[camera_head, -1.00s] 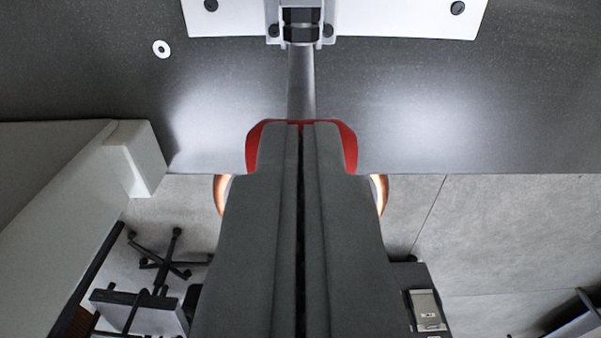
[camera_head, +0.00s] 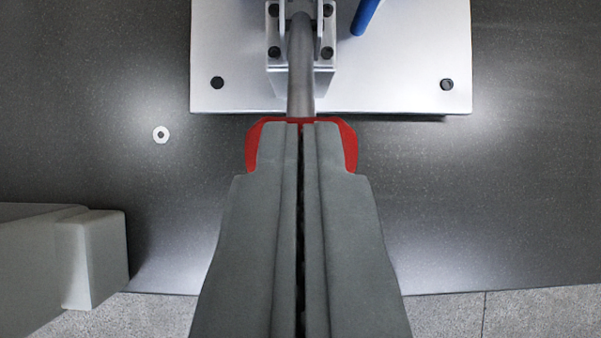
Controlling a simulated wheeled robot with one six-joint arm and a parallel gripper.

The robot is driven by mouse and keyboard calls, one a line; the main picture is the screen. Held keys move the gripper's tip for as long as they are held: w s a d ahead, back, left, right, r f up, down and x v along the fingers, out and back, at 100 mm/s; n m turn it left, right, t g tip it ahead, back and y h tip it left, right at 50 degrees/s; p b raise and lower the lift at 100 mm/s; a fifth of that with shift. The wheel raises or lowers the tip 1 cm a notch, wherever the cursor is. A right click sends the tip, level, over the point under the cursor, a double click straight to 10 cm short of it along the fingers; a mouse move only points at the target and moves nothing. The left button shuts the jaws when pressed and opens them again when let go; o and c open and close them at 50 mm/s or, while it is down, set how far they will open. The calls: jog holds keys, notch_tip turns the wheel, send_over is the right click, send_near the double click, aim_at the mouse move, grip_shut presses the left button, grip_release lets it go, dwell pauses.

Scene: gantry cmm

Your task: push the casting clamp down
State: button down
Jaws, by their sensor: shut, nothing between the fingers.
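The casting clamp (camera_head: 301,75) stands on a pale metal plate (camera_head: 390,85) at the top of the view. Its grey lever reaches from a bolted bracket toward me and ends in a red grip (camera_head: 350,146). My gripper (camera_head: 300,125) is shut and empty, its two dark fingers side by side over the red grip. The fingers hide most of the grip, and red shows only at their tips and on both sides. They look close against it, but contact itself is hidden. The clamp's far end is outside the picture.
The plate rests on a dark, speckled table top (camera_head: 480,220). A small white ring (camera_head: 161,133) lies on it to the left. A pale grey block-ended beam (camera_head: 95,258) juts in at lower left. A blue rod (camera_head: 364,16) stands at the top right of the bracket. The table's near edge and floor show below.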

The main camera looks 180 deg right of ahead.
jog(key=shift+t, duration=0.9)
jog(key=shift+s+f, duration=0.45)
jog(key=shift+f, duration=0.25)
jog(key=shift+s+f, duration=0.5)
jog(key=shift+f, duration=0.25)
jog(key=shift+s+f, duration=0.45)
jog(key=shift+f, duration=0.25)
jog(key=shift+r, duration=0.1)
